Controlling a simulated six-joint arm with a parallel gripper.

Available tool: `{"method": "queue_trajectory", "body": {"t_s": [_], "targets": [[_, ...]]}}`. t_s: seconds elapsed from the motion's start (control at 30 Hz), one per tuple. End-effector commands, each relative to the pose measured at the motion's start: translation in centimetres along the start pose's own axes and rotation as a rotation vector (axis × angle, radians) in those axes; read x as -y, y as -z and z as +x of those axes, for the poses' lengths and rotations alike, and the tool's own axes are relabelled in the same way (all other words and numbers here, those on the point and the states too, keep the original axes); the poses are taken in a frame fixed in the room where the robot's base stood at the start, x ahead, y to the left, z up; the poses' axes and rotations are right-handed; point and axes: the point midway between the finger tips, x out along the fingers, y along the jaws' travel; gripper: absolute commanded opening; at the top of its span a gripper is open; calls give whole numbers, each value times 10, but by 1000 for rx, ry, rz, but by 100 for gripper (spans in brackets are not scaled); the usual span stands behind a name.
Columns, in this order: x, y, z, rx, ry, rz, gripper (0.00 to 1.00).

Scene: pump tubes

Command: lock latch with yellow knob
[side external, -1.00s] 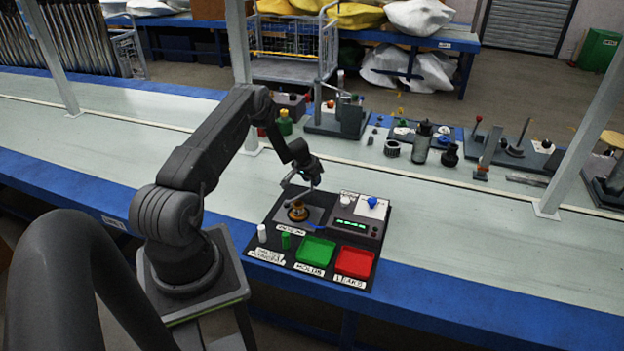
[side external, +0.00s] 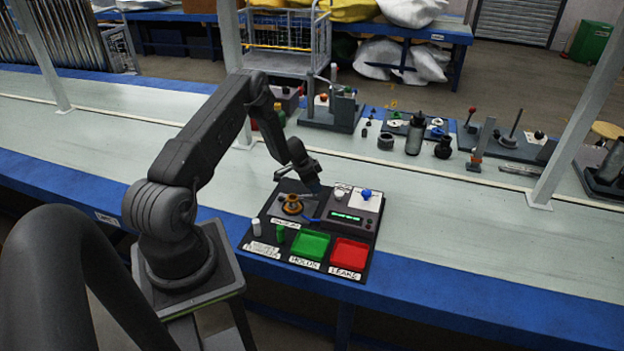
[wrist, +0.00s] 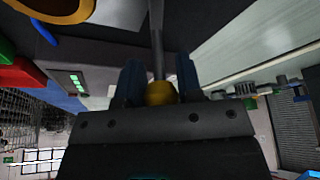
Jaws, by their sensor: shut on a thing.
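The yellow knob (wrist: 160,93) sits between the two fingers of my gripper (wrist: 160,84) in the wrist view. A thin grey latch bar (wrist: 156,40) runs from the knob towards the top of that view. My gripper is shut on the knob. In the side external view my gripper (side external: 314,184) is low over the back of the black board, just behind and right of the round brass-coloured fixture (side external: 292,204). The knob and latch bar are hidden or too small to make out there. A brass-coloured ring (wrist: 50,8) shows at the upper left of the wrist view.
The black board (side external: 262,226) carries a green tray (side external: 310,245), a red tray (side external: 349,252) and a grey box with a green display (side external: 347,216). A blue knob (side external: 366,193) stands behind the display. White and green cylinders stand at the board's left. Several tools stand behind.

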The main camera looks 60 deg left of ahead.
Motion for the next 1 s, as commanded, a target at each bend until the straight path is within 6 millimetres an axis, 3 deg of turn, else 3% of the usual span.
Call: {"method": "queue_trajectory", "body": {"t_s": [0.4, 1.0], "targets": [[-32, -10, -5, -1, -114, 278, 0], [-43, -16, -8, -1, -157, 380, 0]]}}
